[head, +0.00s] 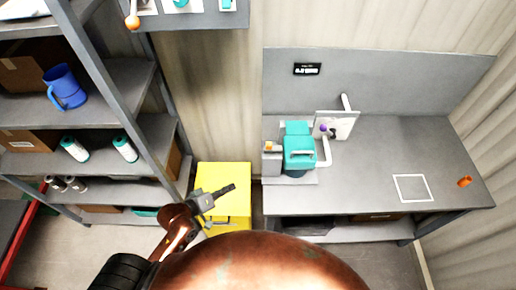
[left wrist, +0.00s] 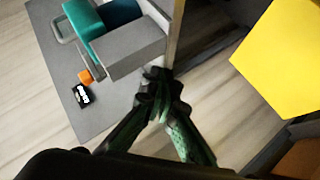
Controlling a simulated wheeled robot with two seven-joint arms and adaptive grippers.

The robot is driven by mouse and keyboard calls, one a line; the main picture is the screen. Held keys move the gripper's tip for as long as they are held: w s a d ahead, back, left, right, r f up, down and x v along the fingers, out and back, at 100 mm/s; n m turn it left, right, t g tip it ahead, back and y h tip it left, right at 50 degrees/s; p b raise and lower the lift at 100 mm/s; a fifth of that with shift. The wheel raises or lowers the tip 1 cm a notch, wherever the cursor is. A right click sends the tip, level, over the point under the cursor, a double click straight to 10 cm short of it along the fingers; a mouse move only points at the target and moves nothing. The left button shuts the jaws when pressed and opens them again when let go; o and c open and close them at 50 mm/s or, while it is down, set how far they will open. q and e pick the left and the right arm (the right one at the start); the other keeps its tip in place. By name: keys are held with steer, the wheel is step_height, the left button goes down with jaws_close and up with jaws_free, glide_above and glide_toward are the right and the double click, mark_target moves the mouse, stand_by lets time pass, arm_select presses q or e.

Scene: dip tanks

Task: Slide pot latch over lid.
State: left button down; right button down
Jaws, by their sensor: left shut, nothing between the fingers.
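A teal pot with a teal lid (head: 299,150) and a pale handle stands at the left end of the grey workbench. A grey block (head: 271,162) with a small orange part (head: 268,147) is beside its left side; I cannot tell whether this is the latch. The left wrist view also shows the grey block (left wrist: 125,48), the orange part (left wrist: 86,76) and the teal body (left wrist: 118,14). My left gripper (head: 233,187) is shut and empty, left of the bench and apart from the pot. Its fingers (left wrist: 157,80) show in the left wrist view. My right gripper is not in view.
A yellow cabinet (head: 223,172) is below and behind my left gripper. A white panel (head: 336,125) stands right of the pot. A white square outline (head: 413,188) and an orange object (head: 464,182) are on the clear right bench. Shelves with a blue mug (head: 65,87) are left.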

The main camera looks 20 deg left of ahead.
arm_select(q)
steer(key=w+a+r+n+t+h, duration=0.1)
steer(key=w+r+n+t+h, duration=0.1)
steer(key=w+r+n+t, duration=0.2)
step_height(320, 180, up, 5)
steer(key=w+n, duration=0.1)
steer(key=n, duration=0.2)
steer(key=shift+w+f+n+t+h, duration=0.15)
steer(key=shift+n+t+h, duration=0.15)
steer(key=shift+t, duration=0.1)
steer(key=shift+w, duration=0.1)
steer(key=p, duration=0.3)
glide_toward(273, 148)
steer(key=w+a+r, duration=0.2)
steer(key=w+a, duration=0.2)
steer(key=shift+w+d+f+p, duration=0.1)
steer(key=shift+w+d+p, duration=0.2)
steer(key=shift+d, duration=0.3)
steer(key=shift+w+d+f+p, duration=0.1)
steer(key=shift+w+d+p, duration=0.15)
steer(key=shift+d, duration=0.35)
steer(key=shift+w+d+p, duration=0.2)
steer(key=shift+d+p, duration=0.1)
steer(key=shift+d, duration=0.3)
steer(key=shift+d, duration=0.1)
